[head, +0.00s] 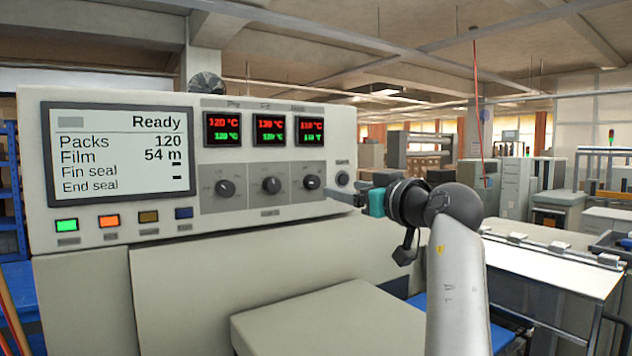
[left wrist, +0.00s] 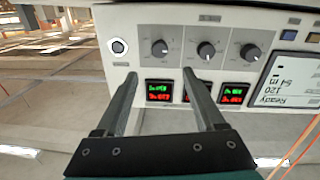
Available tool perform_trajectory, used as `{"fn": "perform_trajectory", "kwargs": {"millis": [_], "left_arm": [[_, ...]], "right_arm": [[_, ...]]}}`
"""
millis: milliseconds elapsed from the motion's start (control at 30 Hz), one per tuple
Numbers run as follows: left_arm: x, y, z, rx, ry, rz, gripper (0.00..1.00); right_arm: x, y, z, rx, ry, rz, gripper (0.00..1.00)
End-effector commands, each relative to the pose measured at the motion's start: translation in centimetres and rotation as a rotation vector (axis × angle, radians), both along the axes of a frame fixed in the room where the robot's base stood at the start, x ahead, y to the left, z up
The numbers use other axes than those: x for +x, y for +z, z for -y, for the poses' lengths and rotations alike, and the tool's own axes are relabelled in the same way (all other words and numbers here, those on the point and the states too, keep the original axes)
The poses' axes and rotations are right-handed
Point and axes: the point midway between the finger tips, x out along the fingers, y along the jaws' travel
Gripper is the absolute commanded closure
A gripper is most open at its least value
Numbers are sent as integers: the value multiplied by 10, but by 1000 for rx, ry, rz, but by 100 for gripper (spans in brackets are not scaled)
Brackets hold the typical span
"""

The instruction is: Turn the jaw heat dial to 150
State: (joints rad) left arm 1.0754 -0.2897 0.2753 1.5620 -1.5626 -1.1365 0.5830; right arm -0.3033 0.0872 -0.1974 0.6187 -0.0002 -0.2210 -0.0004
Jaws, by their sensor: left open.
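The jaw heat dial (head: 312,183) seems to be the rightmost of three dark round dials on the cream control panel; its small label is hard to read. The display above it (head: 311,130) shows red and green digits, the red line looking like 110 °C. My left gripper (head: 340,196) is at the panel's right end, its fingers pointing left. In the left wrist view, which shows the panel upside down, the open, empty fingers (left wrist: 160,76) straddle the line to this dial (left wrist: 160,47), which lies beyond the tips. My right gripper is not in view.
The middle dial (head: 272,184) and left dial (head: 226,187) sit beside it. A round button (head: 342,178) is close to my left gripper. A status screen (head: 120,150) reads Ready, above several coloured buttons. A cream housing (head: 320,318) juts out below the panel.

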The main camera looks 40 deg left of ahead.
Motion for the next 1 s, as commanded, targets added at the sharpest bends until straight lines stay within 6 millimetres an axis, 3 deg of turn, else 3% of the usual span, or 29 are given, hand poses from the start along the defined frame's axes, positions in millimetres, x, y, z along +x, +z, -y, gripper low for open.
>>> {"fn": "perform_trajectory", "kwargs": {"millis": [100, 433, 700, 1000], "left_arm": [[8, 1, -28, 1, 5, -3, 29], [31, 1, -89, 1, 1, -2, 29], [39, 0, -108, 0, -1, -2, 29], [39, 0, -109, 0, -2, -1, 30]], "right_arm": [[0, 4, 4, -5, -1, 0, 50], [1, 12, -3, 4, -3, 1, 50], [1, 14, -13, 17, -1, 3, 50], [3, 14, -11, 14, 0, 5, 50]]}}
